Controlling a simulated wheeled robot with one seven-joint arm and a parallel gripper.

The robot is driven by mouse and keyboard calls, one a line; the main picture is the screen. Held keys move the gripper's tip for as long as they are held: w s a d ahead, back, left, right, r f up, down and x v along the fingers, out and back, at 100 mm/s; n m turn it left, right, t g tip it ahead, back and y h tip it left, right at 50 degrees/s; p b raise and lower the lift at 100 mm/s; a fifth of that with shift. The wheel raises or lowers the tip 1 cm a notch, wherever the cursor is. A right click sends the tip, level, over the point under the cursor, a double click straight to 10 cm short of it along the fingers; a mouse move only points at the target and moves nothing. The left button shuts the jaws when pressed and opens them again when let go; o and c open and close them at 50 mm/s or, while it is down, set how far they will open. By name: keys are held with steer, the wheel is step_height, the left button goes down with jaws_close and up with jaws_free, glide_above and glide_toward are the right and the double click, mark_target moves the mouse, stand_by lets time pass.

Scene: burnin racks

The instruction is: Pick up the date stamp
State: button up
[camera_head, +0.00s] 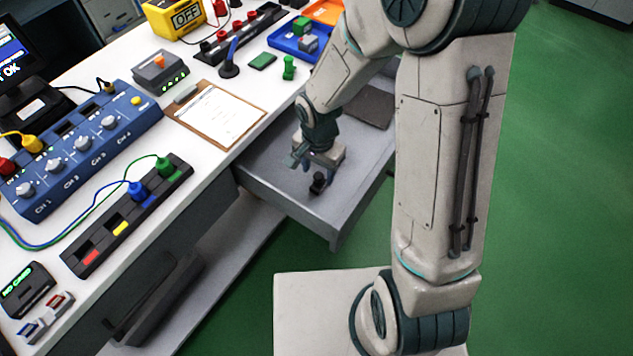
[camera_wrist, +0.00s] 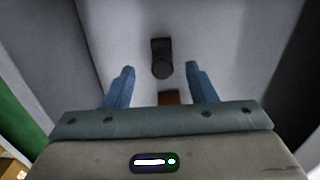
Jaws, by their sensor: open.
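The date stamp (camera_head: 318,183) is a small black thing standing on the floor of the open grey drawer (camera_head: 352,205). In the wrist view the date stamp (camera_wrist: 161,58) shows dark against the pale drawer floor, just beyond the fingertips and about midway between them. My gripper (camera_head: 304,163) is inside the drawer area, close to the stamp, with nothing between its fingers. In the wrist view my gripper (camera_wrist: 158,70) has its two blue fingers spread apart. A small brown piece (camera_wrist: 168,97) shows between the fingers, partly hidden by the gripper body.
A dark flat thing (camera_head: 370,106) lies at the drawer's back right. The bench top beside it holds a clipboard (camera_head: 215,115), a blue channel box (camera_head: 85,150), a dark socket strip (camera_head: 128,215) and a blue tray (camera_head: 299,42). Green floor is free at right.

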mark_target(318, 175)
steer(key=shift+w+f, duration=0.2)
steer(key=shift+f, duration=1.2)
steer(key=shift+w+f, duration=0.15)
steer(key=shift+f, duration=1.25)
steer(key=shift+c, duration=0.3)
steer(key=c, duration=1)
